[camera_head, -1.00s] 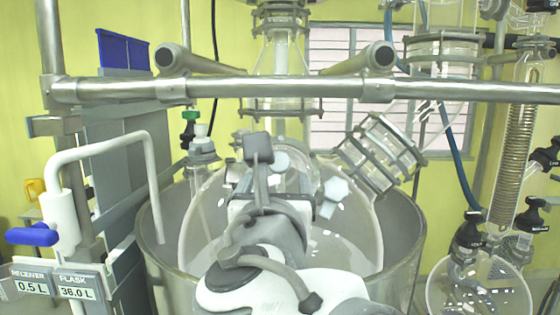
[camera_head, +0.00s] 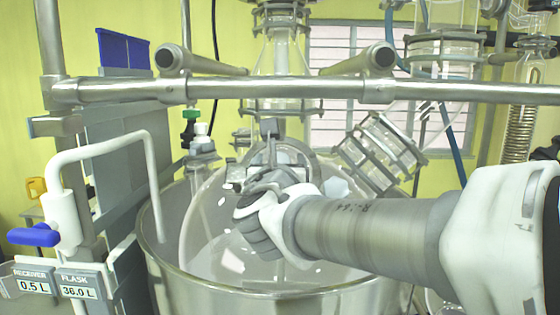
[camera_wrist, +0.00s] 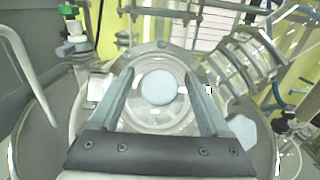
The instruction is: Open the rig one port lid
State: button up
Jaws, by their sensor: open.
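The port lid shows in the wrist view as a clear round cover with a pale blue disc (camera_wrist: 158,88) at its middle, on top of the large glass flask (camera_head: 205,215). My gripper (camera_wrist: 159,73) is open, with one grey finger on each side of the disc. I see clear gaps between the fingers and the disc, and nothing is held. In the head view my gripper (camera_head: 270,160) is over the flask and largely hides the lid. Whether the fingertips reach down to the lid's height I cannot tell.
The flask sits in a wide steel bath (camera_head: 150,245). A steel crossbar (camera_head: 290,90) runs in front of and above the gripper. A tilted caged glass neck (camera_head: 380,155) stands to the right. A green-capped fitting (camera_head: 190,116) and a white bent pipe (camera_head: 152,185) are at the left.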

jog(key=shift+c, duration=0.3)
grip_shut()
